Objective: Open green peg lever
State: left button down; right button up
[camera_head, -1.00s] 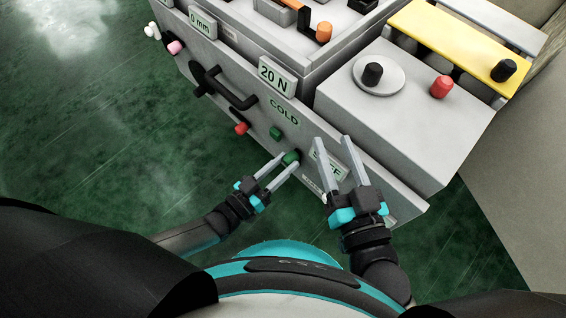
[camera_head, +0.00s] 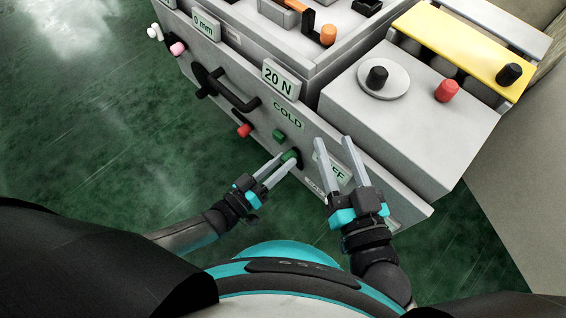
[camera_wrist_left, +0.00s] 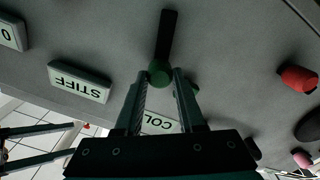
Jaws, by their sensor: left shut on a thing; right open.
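The green peg (camera_head: 289,155) sticks out of the front face of the grey machine, near the sign that is partly covered in the head view. In the left wrist view the green peg (camera_wrist_left: 158,72) sits at the end of a dark lever bar (camera_wrist_left: 166,35). My left gripper (camera_head: 288,160) is shut on the green peg, with its fingertips on either side of it; the same gripper shows in the left wrist view (camera_wrist_left: 160,80). My right gripper (camera_head: 332,140) is open and empty, in front of the partly covered sign.
A smaller green button (camera_head: 278,135), a red knob (camera_head: 243,131) and a black handle (camera_head: 232,94) are on the same front face. Signs read "20 N" (camera_head: 279,79), "COLD" (camera_head: 288,113) and, in the wrist view, "STIFF" (camera_wrist_left: 79,82). Green floor (camera_head: 90,150) lies clear at left.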

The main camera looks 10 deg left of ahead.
pick_arm(q)
jog(key=n, duration=0.2)
jog(key=w+a+f+n, duration=0.1)
jog(key=a+n, duration=0.1)
jog(key=n, duration=0.1)
jog(key=shift+w+a+f+n, duration=0.15)
jog(key=shift+w+f+n, duration=0.1)
jog(key=shift+f+n, duration=0.05)
jog(key=shift+w+a+f+n, duration=0.2)
jog(key=shift+f+n, duration=0.2)
jog(key=shift+n, duration=0.5)
jog(key=shift+w+a+f+n, duration=0.1)
jog(key=shift+a+f+n, duration=0.2)
jog(key=shift+n, duration=0.6)
pick_arm(e)
jog(key=shift+w+a, duration=0.15)
jog(key=shift+a, duration=0.1)
pick_arm(q)
jog(key=shift+f, duration=0.15)
jog(key=c, duration=0.5)
grip_release()
jog(key=shift+d, duration=0.1)
